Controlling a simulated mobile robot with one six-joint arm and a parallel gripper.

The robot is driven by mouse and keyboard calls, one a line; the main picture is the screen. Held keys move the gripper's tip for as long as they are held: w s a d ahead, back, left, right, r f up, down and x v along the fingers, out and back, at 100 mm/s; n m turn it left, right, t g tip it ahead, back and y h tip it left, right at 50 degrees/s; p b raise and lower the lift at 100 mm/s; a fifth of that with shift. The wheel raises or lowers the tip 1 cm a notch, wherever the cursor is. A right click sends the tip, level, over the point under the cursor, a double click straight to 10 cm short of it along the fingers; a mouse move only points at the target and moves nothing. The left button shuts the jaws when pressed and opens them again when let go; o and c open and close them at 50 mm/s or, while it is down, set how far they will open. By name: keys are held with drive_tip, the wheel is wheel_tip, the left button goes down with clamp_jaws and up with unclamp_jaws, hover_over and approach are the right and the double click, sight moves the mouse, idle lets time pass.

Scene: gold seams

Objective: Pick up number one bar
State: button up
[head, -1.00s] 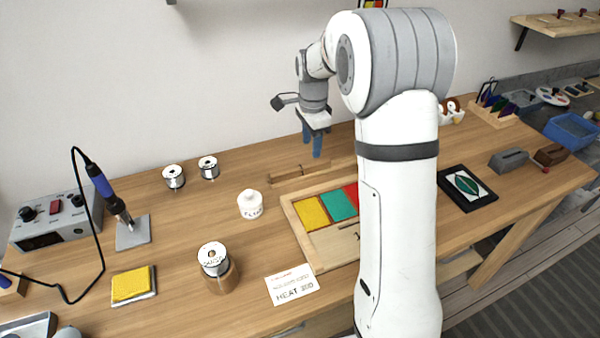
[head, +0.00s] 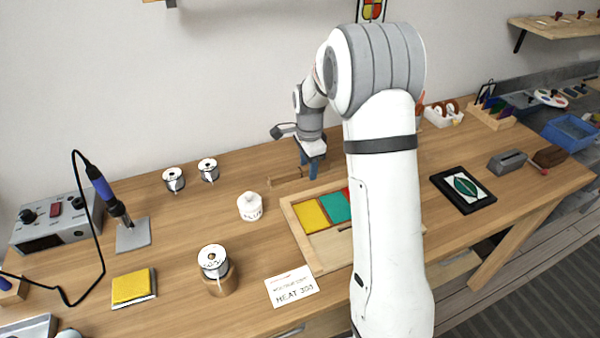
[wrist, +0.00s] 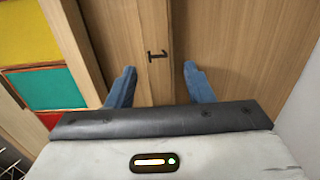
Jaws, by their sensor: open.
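A long wooden bar (head: 287,178) lies on the bench behind the wooden tray, partly hidden by my gripper in the head view. In the wrist view the bar (wrist: 130,35) runs up the picture and carries a dark mark like a number one, turned sideways. My gripper (head: 310,169) is low over the bar and points down. In the wrist view my gripper's (wrist: 160,68) blue fingers are open, one to each side of the marked spot, with nothing held. I cannot tell how far the fingertips are above the bench.
The tray (head: 318,263) with yellow, green and red glass panels lies in front of the bar. A white flux jar (head: 250,207) stands to the left, with spools (head: 208,169) behind it. The wall is close behind the bar.

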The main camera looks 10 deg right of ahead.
drive_tip(key=shift+f, duration=0.25)
idle(0.4)
clamp_jaws()
idle(0.4)
